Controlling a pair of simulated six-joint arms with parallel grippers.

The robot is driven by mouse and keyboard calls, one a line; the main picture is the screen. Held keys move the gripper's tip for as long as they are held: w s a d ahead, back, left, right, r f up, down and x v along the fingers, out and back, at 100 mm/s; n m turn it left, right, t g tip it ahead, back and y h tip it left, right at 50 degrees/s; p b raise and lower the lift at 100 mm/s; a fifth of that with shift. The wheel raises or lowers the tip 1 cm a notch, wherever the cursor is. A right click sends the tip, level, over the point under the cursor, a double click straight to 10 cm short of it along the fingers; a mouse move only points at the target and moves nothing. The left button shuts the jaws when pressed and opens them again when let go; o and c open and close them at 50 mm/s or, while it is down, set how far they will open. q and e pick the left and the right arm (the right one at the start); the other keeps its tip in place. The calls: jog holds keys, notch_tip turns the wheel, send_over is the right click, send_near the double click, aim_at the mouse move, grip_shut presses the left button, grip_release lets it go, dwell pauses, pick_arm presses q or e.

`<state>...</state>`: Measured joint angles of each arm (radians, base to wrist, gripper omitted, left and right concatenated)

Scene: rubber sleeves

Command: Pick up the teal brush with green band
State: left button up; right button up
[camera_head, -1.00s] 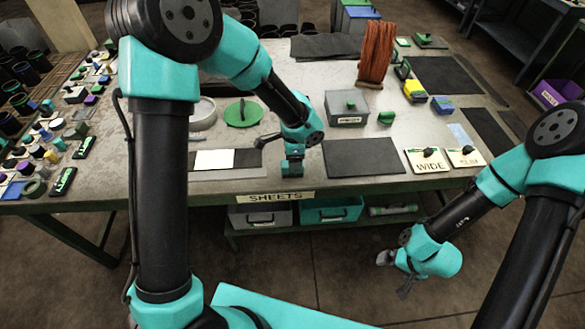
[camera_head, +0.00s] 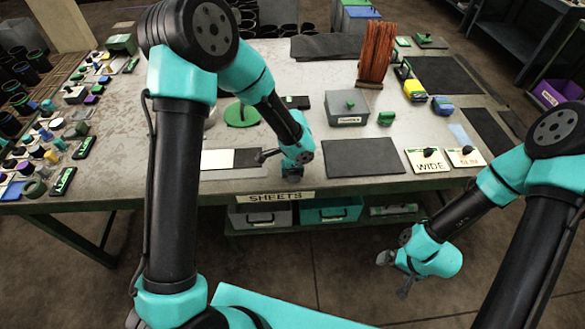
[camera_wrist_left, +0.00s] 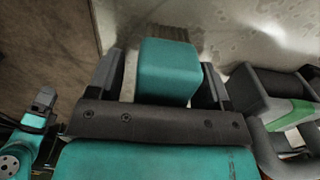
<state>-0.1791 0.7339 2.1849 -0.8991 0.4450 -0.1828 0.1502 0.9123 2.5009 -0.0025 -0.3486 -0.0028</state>
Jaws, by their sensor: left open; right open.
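In the left wrist view a teal block (camera_wrist_left: 168,70) with brown bristles (camera_wrist_left: 166,32) beyond it stands between the fingers of my left gripper (camera_wrist_left: 160,85). I take it for the teal brush; its green band does not show. The left gripper is open, one finger on each side of the block, with a narrow gap at the left finger. In the head view my left gripper (camera_head: 291,174) is low at the table's front edge, above the SHEETS label, and largely hides the brush. My right gripper (camera_head: 396,275) is open and empty, off the table's front.
A grey piece with a green stripe (camera_wrist_left: 290,112) sits close right of the left gripper in its wrist view. On the table are a white sheet (camera_head: 217,159), a dark mat (camera_head: 363,158), a grey box (camera_head: 347,108) and the WIDE plate (camera_head: 428,161). Small items crowd the left side.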

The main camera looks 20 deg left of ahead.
pick_arm(q)
jog(key=shift+f, duration=0.1)
dwell(0.4)
jog(key=c, duration=1)
